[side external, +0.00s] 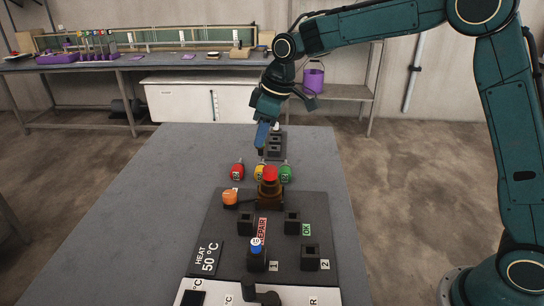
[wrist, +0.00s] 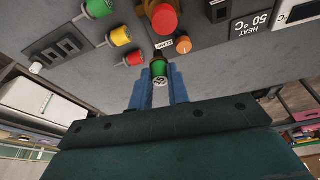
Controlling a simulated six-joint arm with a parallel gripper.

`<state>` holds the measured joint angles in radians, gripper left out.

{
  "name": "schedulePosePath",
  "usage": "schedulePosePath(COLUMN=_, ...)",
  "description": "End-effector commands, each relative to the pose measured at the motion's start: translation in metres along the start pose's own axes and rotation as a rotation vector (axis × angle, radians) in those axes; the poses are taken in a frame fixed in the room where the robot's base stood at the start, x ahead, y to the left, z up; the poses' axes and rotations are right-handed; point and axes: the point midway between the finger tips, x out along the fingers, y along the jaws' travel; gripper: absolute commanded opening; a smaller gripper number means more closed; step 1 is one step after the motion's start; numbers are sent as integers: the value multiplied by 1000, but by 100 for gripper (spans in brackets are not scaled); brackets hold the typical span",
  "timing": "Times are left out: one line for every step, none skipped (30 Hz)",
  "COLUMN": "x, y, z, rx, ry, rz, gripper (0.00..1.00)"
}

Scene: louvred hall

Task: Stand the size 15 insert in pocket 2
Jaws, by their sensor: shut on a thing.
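My gripper (side external: 262,138) hangs over the table beyond the lying inserts. In the wrist view, its blue fingers (wrist: 159,88) are shut on a green insert (wrist: 159,68) with a grey end; no size can be read on it. The side view does not show this insert clearly. Pocket 2 (side external: 310,257), a dark block beside the label "2", looks empty. A blue insert (side external: 256,245) stands in pocket 1 (side external: 257,262). Red (side external: 237,171), yellow (side external: 260,172) and another green insert (side external: 286,173) lie on the table.
A red push button (side external: 270,174) rises from the dark panel (side external: 225,228), beside an orange knob (side external: 230,197). The REPAIR (side external: 245,222) and OK (side external: 292,223) pockets look empty. A dark rack (side external: 276,146) stands near my gripper. The table's left side is clear.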

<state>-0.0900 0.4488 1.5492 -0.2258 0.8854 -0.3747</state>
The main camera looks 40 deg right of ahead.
Motion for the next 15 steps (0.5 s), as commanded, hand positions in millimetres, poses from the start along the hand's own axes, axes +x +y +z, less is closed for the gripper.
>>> schedulePosePath(x=-4, y=-12, z=5, rx=-25, ry=2, rz=-7, gripper=0)
schedulePosePath(x=-6, y=-19, z=8, rx=-39, ry=2, rz=-11, gripper=0)
schedulePosePath(x=-7, y=-28, z=13, rx=-56, ry=2, rz=-17, gripper=0)
schedulePosePath(x=-9, y=-34, z=16, rx=-69, ry=2, rz=-21, gripper=0)
schedulePosePath(x=-10, y=-40, z=19, rx=-83, ry=4, rz=-25, gripper=0)
schedulePosePath(x=-12, y=-49, z=24, rx=-101, ry=4, rz=-31, gripper=0)
schedulePosePath(x=-13, y=-56, z=28, rx=-114, ry=4, rz=-35, gripper=0)
schedulePosePath(x=-14, y=-62, z=32, rx=-127, ry=4, rz=-40, gripper=0)
schedulePosePath(x=-16, y=-70, z=38, rx=-146, ry=5, rz=-45, gripper=0)
schedulePosePath(x=-17, y=-77, z=41, rx=-159, ry=6, rz=-50, gripper=0)
schedulePosePath(x=-19, y=-83, z=46, rx=-173, ry=7, rz=-54, gripper=0)
schedulePosePath(x=-20, y=-91, z=52, rx=-191, ry=7, rz=-60, gripper=0)
schedulePosePath(x=-21, y=-97, z=57, rx=-204, ry=8, rz=-65, gripper=0)
schedulePosePath(x=-22, y=-103, z=61, rx=-217, ry=9, rz=-69, gripper=0)
schedulePosePath(x=-23, y=-111, z=67, rx=-234, ry=10, rz=-74, gripper=0)
